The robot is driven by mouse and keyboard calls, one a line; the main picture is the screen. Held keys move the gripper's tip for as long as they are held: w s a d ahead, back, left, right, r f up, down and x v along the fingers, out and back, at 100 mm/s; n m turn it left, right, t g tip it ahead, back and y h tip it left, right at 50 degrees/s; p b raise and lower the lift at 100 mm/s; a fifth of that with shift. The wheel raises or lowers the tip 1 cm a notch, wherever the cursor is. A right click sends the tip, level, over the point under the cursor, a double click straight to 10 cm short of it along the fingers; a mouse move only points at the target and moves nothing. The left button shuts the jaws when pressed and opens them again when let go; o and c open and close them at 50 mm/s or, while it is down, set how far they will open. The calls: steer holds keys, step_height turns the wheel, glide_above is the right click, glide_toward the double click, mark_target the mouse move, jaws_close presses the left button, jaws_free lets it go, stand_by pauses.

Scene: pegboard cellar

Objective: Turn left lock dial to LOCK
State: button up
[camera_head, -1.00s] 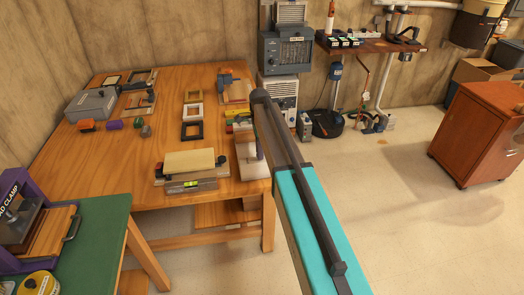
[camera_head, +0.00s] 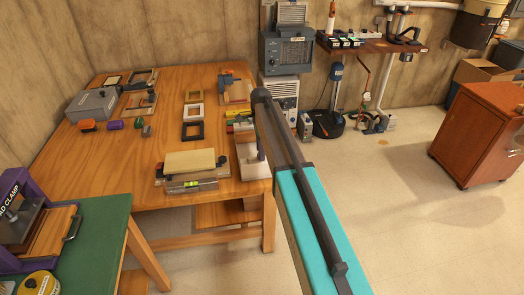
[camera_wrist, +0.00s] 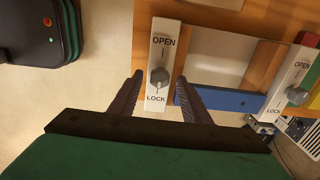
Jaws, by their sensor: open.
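The left lock dial (camera_wrist: 160,77) is a small grey knob on a white plate (camera_wrist: 163,101) marked OPEN at the top and LOCK at the bottom in the wrist view. The direction it points is too small to tell surely. My gripper (camera_wrist: 159,78) is open, with one dark finger on each side of the white plate's lower part and the fingertips about level with the knob. I cannot tell whether they touch it. A second dial (camera_wrist: 297,95) with the same markings is at the right edge. In the head view my arm hides the gripper.
Between the dials are a wooden frame (camera_wrist: 263,65) with an opening and a blue strip (camera_wrist: 235,101). A black case-like object (camera_wrist: 30,30) lies upper left. In the head view, the wooden workbench (camera_head: 110,165) holds several fixtures; open floor (camera_head: 400,220) is to the right.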

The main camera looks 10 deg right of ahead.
step_height(320, 180, up, 13)
steer(key=b, duration=0.2)
steer(key=shift+r+b, duration=0.2)
steer(key=shift+b, duration=0.1)
stand_by(0.3)
stand_by(0.4)
